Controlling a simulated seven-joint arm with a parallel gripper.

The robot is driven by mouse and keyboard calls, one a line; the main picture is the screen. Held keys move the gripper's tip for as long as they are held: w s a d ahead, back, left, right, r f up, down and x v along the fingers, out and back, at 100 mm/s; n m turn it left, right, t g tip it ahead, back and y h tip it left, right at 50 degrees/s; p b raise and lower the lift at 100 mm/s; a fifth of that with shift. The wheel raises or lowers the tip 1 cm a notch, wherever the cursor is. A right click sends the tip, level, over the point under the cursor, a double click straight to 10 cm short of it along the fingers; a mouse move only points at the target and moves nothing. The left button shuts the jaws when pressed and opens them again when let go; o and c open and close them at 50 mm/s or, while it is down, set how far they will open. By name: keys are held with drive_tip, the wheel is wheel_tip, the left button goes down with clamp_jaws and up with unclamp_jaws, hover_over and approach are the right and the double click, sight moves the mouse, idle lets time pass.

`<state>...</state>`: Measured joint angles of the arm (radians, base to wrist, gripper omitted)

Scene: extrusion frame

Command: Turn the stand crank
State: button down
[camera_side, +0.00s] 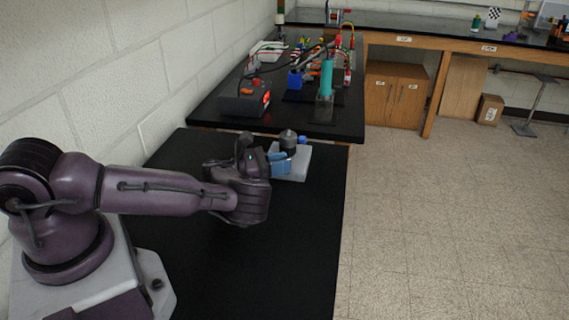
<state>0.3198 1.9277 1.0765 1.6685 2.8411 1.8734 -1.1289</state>
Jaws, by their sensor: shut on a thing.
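The stand (300,166) has a pale grey base plate and sits near the far end of the black table. My gripper (279,162), with blue fingers, is at the stand's left side and is shut on a part of the stand. The gripped part is hidden by the fingers and the wrist.
The near black table (250,262) is bare around and in front of my arm. A second black table (310,126) behind holds a grey box with a red display (245,98), a teal column (326,78) and cables. A white block wall (120,70) runs along the left.

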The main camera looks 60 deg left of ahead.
drive_tip(key=shift+s+a+r+m+h, duration=0.1)
drive_tip(key=shift+s+a+m+h, duration=0.1)
drive_tip(key=shift+m+h, duration=0.3)
drive_tip(key=shift+a+g+h, duration=0.1)
drive_tip(key=shift+g+h, duration=0.3)
drive_tip(key=c, duration=0.9)
unclamp_jaws()
drive_tip(key=shift+c, duration=0.2)
